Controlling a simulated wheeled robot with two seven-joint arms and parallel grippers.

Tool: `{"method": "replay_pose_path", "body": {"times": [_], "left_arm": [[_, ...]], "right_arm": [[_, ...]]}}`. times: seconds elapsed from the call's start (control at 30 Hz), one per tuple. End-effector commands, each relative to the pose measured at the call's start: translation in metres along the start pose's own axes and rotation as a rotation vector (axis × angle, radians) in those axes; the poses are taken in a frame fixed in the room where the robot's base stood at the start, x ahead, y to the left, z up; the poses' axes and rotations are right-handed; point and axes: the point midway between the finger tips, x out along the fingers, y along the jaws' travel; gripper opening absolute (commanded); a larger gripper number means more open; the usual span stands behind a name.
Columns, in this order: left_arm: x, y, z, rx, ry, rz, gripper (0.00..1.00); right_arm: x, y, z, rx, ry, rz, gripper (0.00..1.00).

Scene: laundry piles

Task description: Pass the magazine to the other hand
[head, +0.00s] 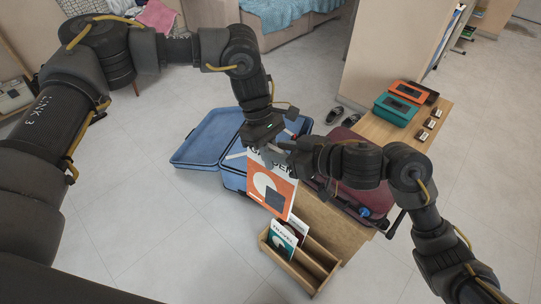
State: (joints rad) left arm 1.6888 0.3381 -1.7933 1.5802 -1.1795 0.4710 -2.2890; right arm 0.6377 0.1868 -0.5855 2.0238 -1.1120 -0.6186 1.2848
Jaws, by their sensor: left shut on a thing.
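The magazine (274,197), with a white and orange-red cover and large dark letters along its top, hangs upright near the middle of the head view. My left gripper (259,146) comes down from above and is shut on its top edge. My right gripper (284,156) comes in from the right, close to the magazine's upper right edge. Its fingers are small and partly hidden, so I cannot tell whether it touches the magazine or how far its jaws are apart.
A wooden rack (300,268) with several magazines or booklets stands below. An open blue suitcase (208,137) lies behind on the floor. A wooden bench (421,126) at right carries teal and orange boxes. A dark red case (372,194) is partly behind my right arm.

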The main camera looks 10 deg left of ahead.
Motion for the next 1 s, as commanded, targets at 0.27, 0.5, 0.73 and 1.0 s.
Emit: {"method": "replay_pose_path", "body": {"times": [0.27, 0.5, 0.73, 1.0], "left_arm": [[-0.001, 0.000, 0.000, 0.000, -0.001, 0.001, 0.00], [0.000, 0.000, 0.000, 0.000, -0.001, 0.001, 0.00], [0.000, 0.000, 0.000, 0.000, -0.001, 0.001, 0.00], [0.000, 0.000, 0.000, 0.000, -0.001, 0.001, 0.00]], "right_arm": [[-0.027, 0.001, 0.000, -0.005, 0.001, 0.003, 0.38], [-0.062, 0.001, 0.000, -0.004, 0.000, 0.002, 0.38], [-0.079, 0.001, 0.000, -0.001, 0.001, 0.001, 0.38], [-0.073, 0.016, 0.002, 0.072, 0.025, 0.007, 0.38]]}}
